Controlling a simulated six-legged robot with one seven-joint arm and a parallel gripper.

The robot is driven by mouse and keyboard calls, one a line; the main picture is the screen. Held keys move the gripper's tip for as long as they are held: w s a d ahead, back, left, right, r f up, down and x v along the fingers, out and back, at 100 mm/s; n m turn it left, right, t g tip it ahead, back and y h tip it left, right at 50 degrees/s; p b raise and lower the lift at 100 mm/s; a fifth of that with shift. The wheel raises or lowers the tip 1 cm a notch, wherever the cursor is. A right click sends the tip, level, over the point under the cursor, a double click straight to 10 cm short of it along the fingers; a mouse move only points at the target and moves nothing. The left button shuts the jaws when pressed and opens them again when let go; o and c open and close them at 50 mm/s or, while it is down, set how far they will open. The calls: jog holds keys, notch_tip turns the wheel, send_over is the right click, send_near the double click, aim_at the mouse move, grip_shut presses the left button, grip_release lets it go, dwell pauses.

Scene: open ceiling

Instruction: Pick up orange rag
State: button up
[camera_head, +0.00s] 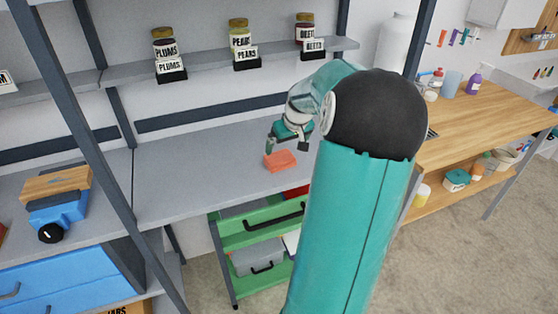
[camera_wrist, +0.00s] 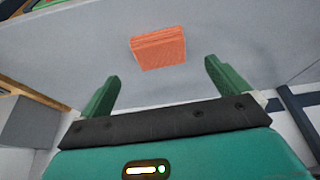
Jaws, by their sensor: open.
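The orange rag (camera_head: 280,160) is a small folded block lying on the grey shelf near its front edge. In the wrist view the rag (camera_wrist: 158,48) lies beyond my fingertips, roughly centred between them, with the grey surface around it. My gripper (camera_head: 287,146) is just above and behind the rag in the head view, apart from it as far as I can see. In the wrist view my gripper (camera_wrist: 160,75) has its two green fingers spread wide with nothing between them.
A green drawer cart (camera_head: 258,225) stands below the shelf. Labelled jars (camera_head: 240,42) stand on the upper shelf. A blue tool with a wooden top (camera_head: 57,200) sits at the left. A wooden workbench (camera_head: 470,120) is at the right. The grey shelf around the rag is clear.

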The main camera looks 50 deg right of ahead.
aim_at(282, 159)
jog(key=x, duration=1)
jog(key=shift+d+f, duration=0.2)
jog(key=shift+f, duration=0.1)
jog(key=shift+s, duration=0.1)
jog(key=c, duration=0.7)
jog(key=shift+r, duration=0.1)
jog(key=shift+r, duration=0.5)
notch_tip(282, 159, up, 2)
jog(key=shift+r, duration=0.25)
jog(key=a+r, duration=0.9)
jog(key=a, duration=0.5)
jog(key=shift+w+r, duration=0.2)
jog(key=shift+w, duration=0.1)
